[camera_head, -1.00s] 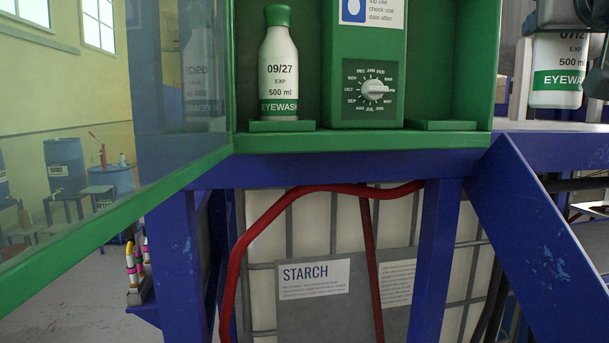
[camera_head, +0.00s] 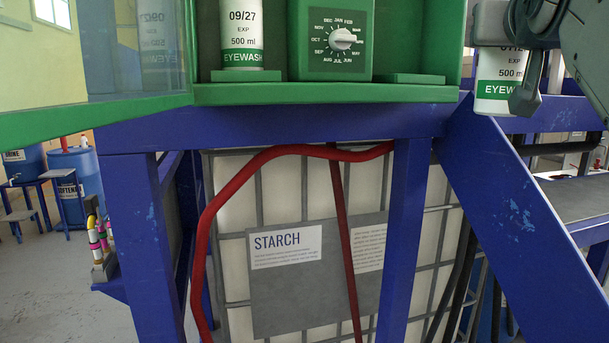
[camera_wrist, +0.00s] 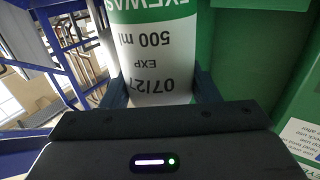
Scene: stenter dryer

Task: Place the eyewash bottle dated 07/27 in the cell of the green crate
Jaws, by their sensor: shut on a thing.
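The eyewash bottle dated 07/27 (camera_wrist: 160,50) is white with green bands and shows upside down in the wrist view. My gripper (camera_wrist: 162,90) is shut on it, with a dark finger on each side. In the head view the held bottle (camera_head: 497,82) hangs upright at the upper right, beside the green cabinet's right edge. My gripper's finger (camera_head: 525,96) partly covers its label there. The bottle's top is cut off in the head view.
A green cabinet (camera_head: 300,94) holds another eyewash bottle dated 09/27 (camera_head: 243,35) and a dial box (camera_head: 342,40). An empty green pad (camera_head: 412,79) is on its right. Blue frame beams (camera_head: 540,225), a red hose (camera_head: 205,240) and a starch tank (camera_head: 232,195) are below.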

